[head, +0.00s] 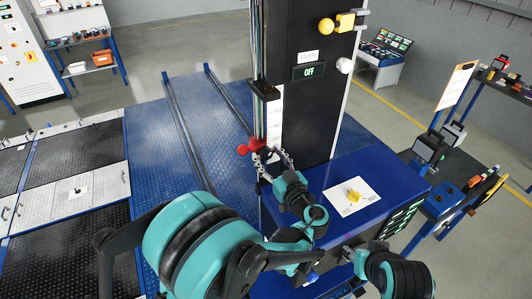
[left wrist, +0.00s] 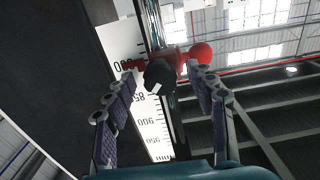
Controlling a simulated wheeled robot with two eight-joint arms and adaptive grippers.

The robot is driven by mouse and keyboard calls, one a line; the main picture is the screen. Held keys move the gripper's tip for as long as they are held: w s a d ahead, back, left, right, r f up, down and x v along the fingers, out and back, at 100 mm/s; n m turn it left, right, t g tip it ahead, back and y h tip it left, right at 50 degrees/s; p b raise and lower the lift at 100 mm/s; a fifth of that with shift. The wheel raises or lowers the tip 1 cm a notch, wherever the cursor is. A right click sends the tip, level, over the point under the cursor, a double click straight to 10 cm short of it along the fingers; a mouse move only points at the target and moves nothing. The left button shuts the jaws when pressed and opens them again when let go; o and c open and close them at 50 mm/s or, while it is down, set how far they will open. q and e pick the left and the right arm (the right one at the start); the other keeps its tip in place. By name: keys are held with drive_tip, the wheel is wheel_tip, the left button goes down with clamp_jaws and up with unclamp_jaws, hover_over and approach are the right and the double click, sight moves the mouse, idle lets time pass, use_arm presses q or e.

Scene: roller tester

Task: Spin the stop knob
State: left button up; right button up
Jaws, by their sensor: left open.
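A red ball-ended knob (head: 247,149) sits on the slider of the upright rail, beside a white scale (head: 277,125). In the left wrist view, a dark knob (left wrist: 160,76) with a white mark shows in front of the scale (left wrist: 150,125), with the red ball (left wrist: 200,52) just behind it to the right. I cannot tell for certain which of these is the stop knob. My left gripper (head: 272,160) is open just below the slider; its fingers (left wrist: 163,90) spread either side of the dark knob, with visible gaps.
A yellow knob on a white plate (head: 342,205) sits on the blue cabinet to the right. A tool cart (head: 450,160) stands further right.

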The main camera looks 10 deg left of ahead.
use_arm(q)
clamp_jaws()
drive_tip(key=m+b, duration=0.1)
drive_tip(key=m, duration=0.3)
drive_tip(key=shift+f+b, duration=0.15)
drive_tip(key=shift+b, duration=0.2)
drive_tip(key=m, duration=0.3)
drive_tip(key=shift+b, duration=0.3)
drive_tip(key=shift+m, duration=0.5)
